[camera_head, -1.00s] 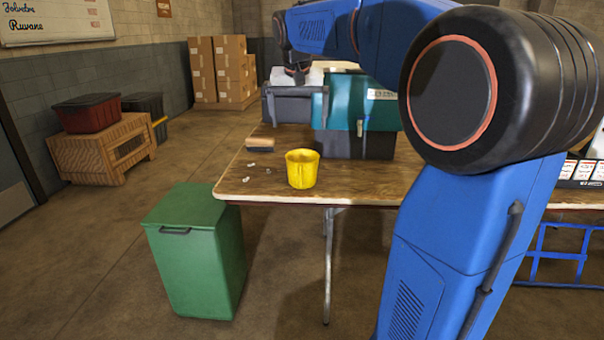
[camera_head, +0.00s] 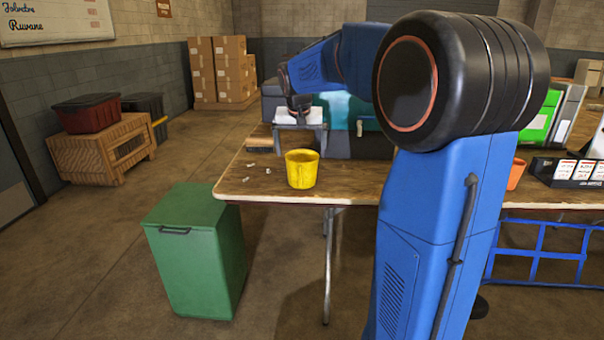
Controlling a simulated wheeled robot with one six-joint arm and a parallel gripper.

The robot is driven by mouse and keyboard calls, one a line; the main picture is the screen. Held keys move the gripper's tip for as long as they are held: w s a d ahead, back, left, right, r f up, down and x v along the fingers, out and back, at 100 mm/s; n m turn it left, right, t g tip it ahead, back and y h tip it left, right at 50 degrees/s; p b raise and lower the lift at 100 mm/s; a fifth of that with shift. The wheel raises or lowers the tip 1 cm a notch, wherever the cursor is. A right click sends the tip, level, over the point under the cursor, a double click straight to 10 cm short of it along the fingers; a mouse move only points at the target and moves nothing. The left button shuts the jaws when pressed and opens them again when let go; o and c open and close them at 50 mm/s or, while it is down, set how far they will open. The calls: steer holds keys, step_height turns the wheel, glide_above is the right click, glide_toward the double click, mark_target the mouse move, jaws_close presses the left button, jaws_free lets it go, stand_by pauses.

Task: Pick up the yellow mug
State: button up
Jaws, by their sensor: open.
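The yellow mug (camera_head: 301,172) stands upright near the front edge of the wooden table (camera_head: 345,185), towards its left end. Its open rim faces up, and I cannot make out its handle. My gripper (camera_head: 299,143) hangs from the blue arm with its jaws pointing down. It is open and shows just above the mug's rim in the picture. The mug covers no clear part of it, and how far behind or above the mug it is, I cannot tell. Nothing shows between the fingers.
Small white bits (camera_head: 251,165) and a brush-like block (camera_head: 259,144) lie left of the mug. A teal box (camera_head: 366,112) stands behind. A green bin (camera_head: 196,250) stands on the floor before the table's left end.

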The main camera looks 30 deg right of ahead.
mark_target(302, 157)
steer(key=x, duration=0.4)
steer(key=shift+w+d+f, duration=0.2)
steer(key=shift+d+f, duration=0.1)
steer(key=c, duration=1.2)
steer(key=shift+r, duration=0.15)
